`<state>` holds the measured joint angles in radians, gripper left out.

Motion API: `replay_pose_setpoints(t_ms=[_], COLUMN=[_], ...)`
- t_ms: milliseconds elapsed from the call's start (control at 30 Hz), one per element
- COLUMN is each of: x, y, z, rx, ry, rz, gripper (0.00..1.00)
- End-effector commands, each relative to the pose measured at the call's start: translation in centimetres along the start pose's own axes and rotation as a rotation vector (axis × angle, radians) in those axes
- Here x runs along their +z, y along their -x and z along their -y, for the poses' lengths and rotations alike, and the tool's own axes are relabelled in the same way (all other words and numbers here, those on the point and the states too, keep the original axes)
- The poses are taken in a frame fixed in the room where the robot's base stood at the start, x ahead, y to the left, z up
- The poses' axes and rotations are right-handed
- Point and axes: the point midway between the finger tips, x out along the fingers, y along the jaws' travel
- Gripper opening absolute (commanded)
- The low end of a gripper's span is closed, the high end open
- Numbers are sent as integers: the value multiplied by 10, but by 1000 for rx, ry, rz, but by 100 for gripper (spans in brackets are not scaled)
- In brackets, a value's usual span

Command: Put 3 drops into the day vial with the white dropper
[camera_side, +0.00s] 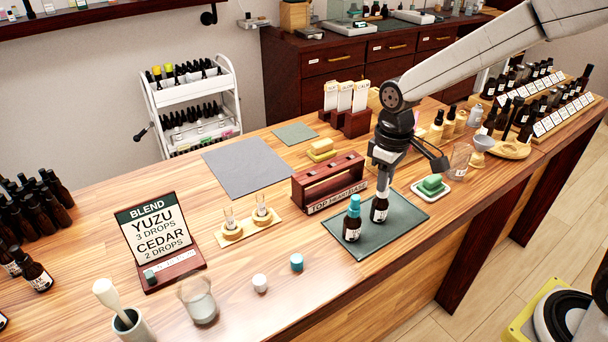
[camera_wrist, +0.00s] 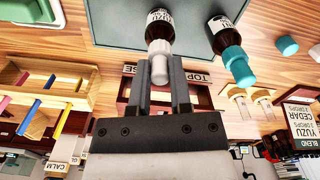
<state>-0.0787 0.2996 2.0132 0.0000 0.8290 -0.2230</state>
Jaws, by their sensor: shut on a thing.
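My gripper (camera_side: 382,178) points down and is shut on the white dropper (camera_wrist: 160,48). The dropper is seated in the neck of a dark bottle (camera_side: 379,211), upright on the green mat (camera_side: 402,231). A teal dropper (camera_side: 354,203) sits in a second dark bottle (camera_side: 352,229) just left of it. Both labels in the wrist view seem to read Yuzu, but they are small. Two small clear vials, one at left (camera_side: 230,218) and one at right (camera_side: 261,204), stand in round wooden holders on a pale board. I cannot read which is the day vial.
A wooden rack (camera_side: 328,184) marked Top, Heart, Base stands behind the bottles. A blend card (camera_side: 156,232) lists yuzu 3 drops, cedar 2 drops. White (camera_side: 260,283) and teal (camera_side: 297,262) caps and a glass beaker (camera_side: 198,301) lie toward the front. A green sponge dish (camera_side: 431,188) is at right.

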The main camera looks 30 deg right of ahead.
Motion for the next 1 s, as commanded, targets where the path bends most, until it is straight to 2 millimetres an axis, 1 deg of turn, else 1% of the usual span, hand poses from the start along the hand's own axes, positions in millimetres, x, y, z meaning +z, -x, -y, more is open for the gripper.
replay_pose_setpoints(t_ms=[400, 833, 1000], x=[0, 0, -1], y=[8, 10, 18], z=[0, 0, 0], rx=[0, 0, 1], ry=[0, 0, 0], rz=[0, -1, -3], gripper=[8, 8, 8])
